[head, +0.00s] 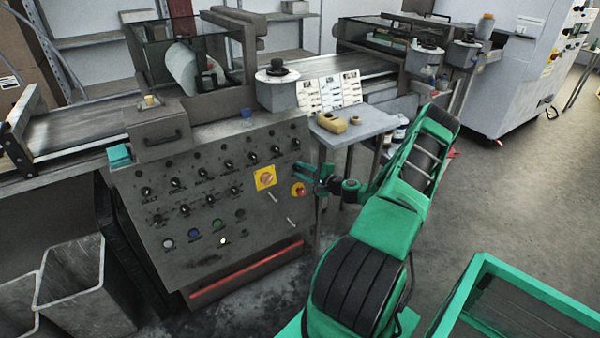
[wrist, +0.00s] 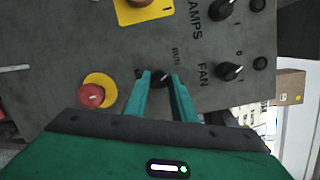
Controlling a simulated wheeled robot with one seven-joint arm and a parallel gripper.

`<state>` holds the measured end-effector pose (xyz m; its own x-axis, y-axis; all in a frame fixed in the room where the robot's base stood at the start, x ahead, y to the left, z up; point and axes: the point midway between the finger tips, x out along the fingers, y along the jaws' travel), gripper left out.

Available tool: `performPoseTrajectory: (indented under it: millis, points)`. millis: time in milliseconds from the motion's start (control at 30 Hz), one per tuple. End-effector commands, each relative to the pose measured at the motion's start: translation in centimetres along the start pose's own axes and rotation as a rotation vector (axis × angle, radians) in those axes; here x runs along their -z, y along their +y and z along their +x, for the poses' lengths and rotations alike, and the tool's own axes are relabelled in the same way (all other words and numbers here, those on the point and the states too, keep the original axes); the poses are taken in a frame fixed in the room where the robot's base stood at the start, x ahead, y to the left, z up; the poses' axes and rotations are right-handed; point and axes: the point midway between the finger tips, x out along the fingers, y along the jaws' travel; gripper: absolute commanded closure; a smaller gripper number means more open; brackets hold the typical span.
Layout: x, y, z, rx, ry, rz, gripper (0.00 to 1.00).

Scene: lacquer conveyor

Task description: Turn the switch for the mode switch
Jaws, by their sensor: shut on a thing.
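The mode switch is a small black knob (wrist: 159,77) on the grey control panel (head: 150,235). In the wrist view, the word RUN is printed beside it and other lettering is partly hidden by a finger. My gripper (wrist: 160,80) has its two green fingers on either side of the knob and is shut on it. In the head view my gripper (head: 303,171) is at the right edge of the panel, and the knob there is hidden behind it.
A red emergency button (wrist: 91,95) on a yellow base sits left of the fingers in the wrist view. A yellow rotary switch (head: 265,178) and several black knobs are nearby. A table (head: 350,130) stands behind my arm. Open floor lies to the right.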

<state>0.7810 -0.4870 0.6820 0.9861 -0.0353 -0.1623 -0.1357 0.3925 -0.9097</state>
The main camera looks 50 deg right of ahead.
Motion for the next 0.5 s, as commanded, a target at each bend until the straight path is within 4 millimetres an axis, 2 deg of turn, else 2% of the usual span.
performPoseTrajectory:
  millis: [300,333,367,400,500]
  points:
    - [-0.20,0.35,0.03,-0.007,-0.003,0.001,0.99]
    - [-0.20,0.36,0.03,-0.007,-0.003,0.001,0.72]
    - [-0.19,0.34,0.03,-0.007,-0.003,0.001,0.64]
    - [-0.18,0.31,0.03,-0.006,-0.003,0.001,0.58]
    - [-0.14,0.24,0.02,-0.005,-0.002,0.001,0.58]
